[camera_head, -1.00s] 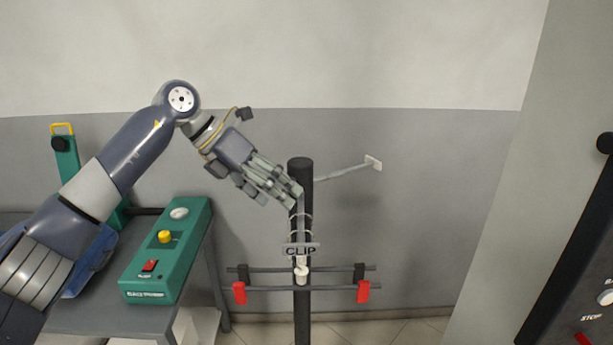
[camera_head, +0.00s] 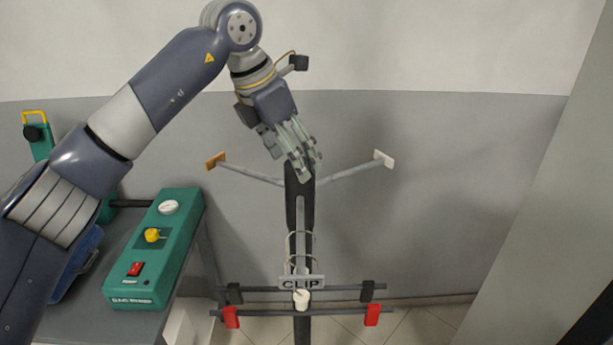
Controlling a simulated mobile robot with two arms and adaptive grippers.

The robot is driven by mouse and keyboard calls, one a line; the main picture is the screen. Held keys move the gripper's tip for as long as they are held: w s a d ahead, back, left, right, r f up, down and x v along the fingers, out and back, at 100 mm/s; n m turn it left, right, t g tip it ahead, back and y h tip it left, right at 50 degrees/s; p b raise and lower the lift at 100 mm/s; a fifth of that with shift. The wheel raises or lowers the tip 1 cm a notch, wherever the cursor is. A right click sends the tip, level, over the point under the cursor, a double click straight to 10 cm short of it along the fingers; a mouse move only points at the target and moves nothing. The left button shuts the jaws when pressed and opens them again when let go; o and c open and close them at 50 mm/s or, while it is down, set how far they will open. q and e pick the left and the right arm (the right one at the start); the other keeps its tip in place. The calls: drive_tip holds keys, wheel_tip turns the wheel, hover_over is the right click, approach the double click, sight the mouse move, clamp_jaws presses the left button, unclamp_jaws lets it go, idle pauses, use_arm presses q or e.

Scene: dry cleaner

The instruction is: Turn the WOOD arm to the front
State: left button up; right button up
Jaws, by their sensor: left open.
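A dark upright post (camera_head: 293,205) stands in the middle of the camera_head view. A grey arm with a wood-coloured end plate (camera_head: 216,160) reaches from the post to the back left. Another arm with a white end plate (camera_head: 384,159) reaches to the back right. A CLIP sign (camera_head: 301,283) sits at the front of the post, above two crossbars. My left gripper (camera_head: 307,168) is open, with its fingers pointing down at the post top and overlapping it in view. I cannot tell whether they touch it. The wood arm's inner end is near the fingers. My right gripper is not in view.
The crossbars carry black and red clips (camera_head: 371,316). A green control box (camera_head: 152,250) with a yellow knob and red switch stands on a grey table at left. A grey wall is close behind; a pale panel (camera_head: 545,215) stands at right. Floor right of the post is clear.

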sight(306, 183)
use_arm(q)
drive_tip(key=p+x, duration=0.2)
drive_tip(key=x, duration=0.5)
drive_tip(key=shift+w+f, duration=0.2)
drive_tip(key=shift+d+f, duration=0.15)
drive_tip(key=shift+f, duration=0.25)
drive_tip(key=shift+c, duration=0.3)
drive_tip(key=c, duration=1.4)
drive_tip(key=shift+c, duration=0.3)
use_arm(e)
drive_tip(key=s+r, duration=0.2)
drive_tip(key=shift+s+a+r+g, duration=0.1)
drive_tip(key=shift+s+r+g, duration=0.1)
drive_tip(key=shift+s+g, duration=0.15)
